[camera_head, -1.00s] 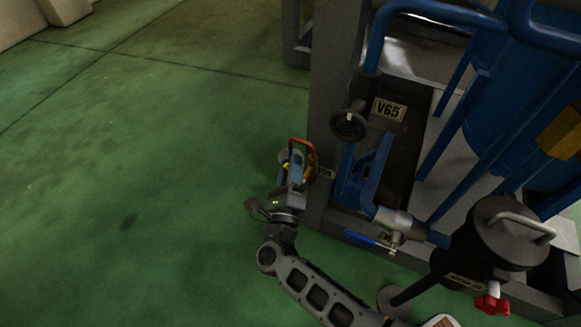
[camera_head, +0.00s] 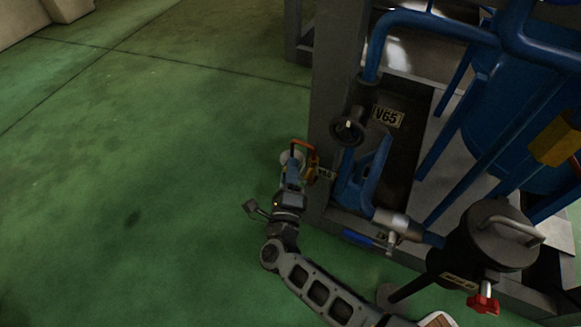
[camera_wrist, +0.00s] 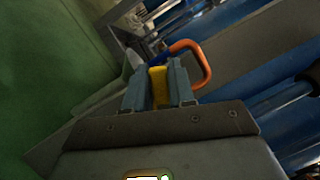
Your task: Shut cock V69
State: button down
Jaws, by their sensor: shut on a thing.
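My gripper (camera_head: 293,172) is beside the grey post at the middle. In the wrist view its two fingers (camera_wrist: 160,88) are shut on a yellow piece (camera_wrist: 158,86). An orange loop (camera_wrist: 190,62) stands out to the right beyond the fingertips, apparently part of the same fitting. In the head view the orange loop (camera_head: 303,146) shows just above my gripper, with a yellow-brown part (camera_head: 312,167) right of it. A small plate (camera_head: 325,174) beside it cannot be read. I cannot read V69 anywhere, so I cannot tell if this fitting is that cock.
A black handwheel (camera_head: 347,131) and a V65 plate (camera_head: 388,117) are just right of the grey post (camera_head: 338,60). Blue pipes (camera_head: 366,180), a blue lever (camera_head: 357,238) and a black lidded vessel (camera_head: 490,235) stand farther right. Green floor (camera_head: 130,170) at left is clear.

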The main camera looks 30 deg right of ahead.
jog(key=c, duration=1)
grip_release()
jog(key=shift+f, duration=0.1)
jog(key=shift+c, duration=0.2)
jog(key=shift+f+b, duration=0.15)
jog(key=shift+b, duration=0.15)
